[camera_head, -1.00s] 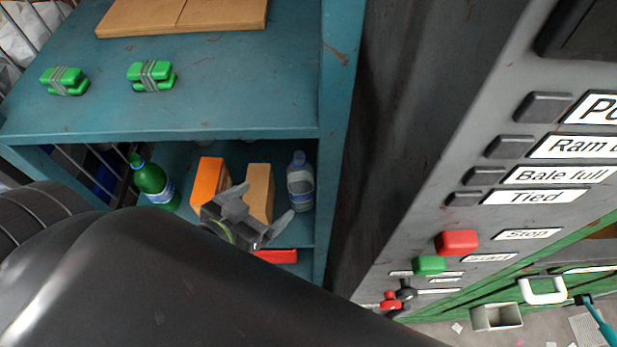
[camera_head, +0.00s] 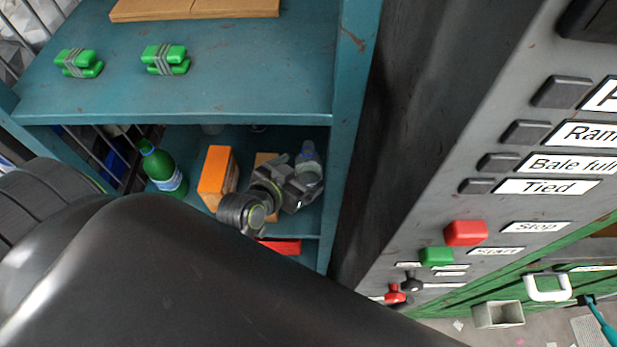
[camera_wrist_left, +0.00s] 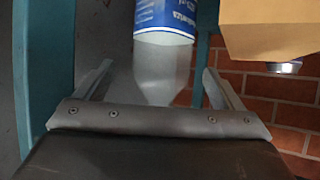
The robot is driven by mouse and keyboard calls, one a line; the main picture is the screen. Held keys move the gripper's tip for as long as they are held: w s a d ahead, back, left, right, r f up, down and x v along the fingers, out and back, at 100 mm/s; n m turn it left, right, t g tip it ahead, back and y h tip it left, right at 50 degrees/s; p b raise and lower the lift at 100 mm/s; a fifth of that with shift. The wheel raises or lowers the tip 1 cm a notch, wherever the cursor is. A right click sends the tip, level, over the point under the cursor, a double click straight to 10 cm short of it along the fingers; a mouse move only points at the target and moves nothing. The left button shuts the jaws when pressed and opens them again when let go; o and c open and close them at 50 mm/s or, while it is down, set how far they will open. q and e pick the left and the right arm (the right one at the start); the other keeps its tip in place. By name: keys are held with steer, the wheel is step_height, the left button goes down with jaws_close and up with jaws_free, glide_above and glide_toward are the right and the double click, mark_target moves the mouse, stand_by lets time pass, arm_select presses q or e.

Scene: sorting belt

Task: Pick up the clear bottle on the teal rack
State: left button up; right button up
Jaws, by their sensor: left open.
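The clear bottle (camera_head: 308,152) with a blue label stands on the lower shelf of the teal rack (camera_head: 230,105), near its right post. My left gripper (camera_head: 303,181) is open in front of the bottle and hides part of it. In the left wrist view the clear bottle (camera_wrist_left: 163,62) lies between the two spread fingers of my left gripper (camera_wrist_left: 155,85), with a gap on each side. Its label shows at the top edge of that view, and its top end is towards the palm. My right gripper is not in view.
On the same shelf stand a green bottle (camera_head: 162,170), an orange box (camera_head: 217,176) and a tan box (camera_head: 265,159), partly hidden. A red object (camera_head: 282,246) lies lower. Green bundles (camera_head: 166,60) lie on the top shelf. A grey control panel (camera_head: 480,160) stands right.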

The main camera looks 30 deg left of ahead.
arm_select(q)
steer(key=p+x, duration=0.1)
steer(key=x, duration=0.3)
steer(key=shift+w+f, duration=0.1)
steer(key=shift+f, duration=0.15)
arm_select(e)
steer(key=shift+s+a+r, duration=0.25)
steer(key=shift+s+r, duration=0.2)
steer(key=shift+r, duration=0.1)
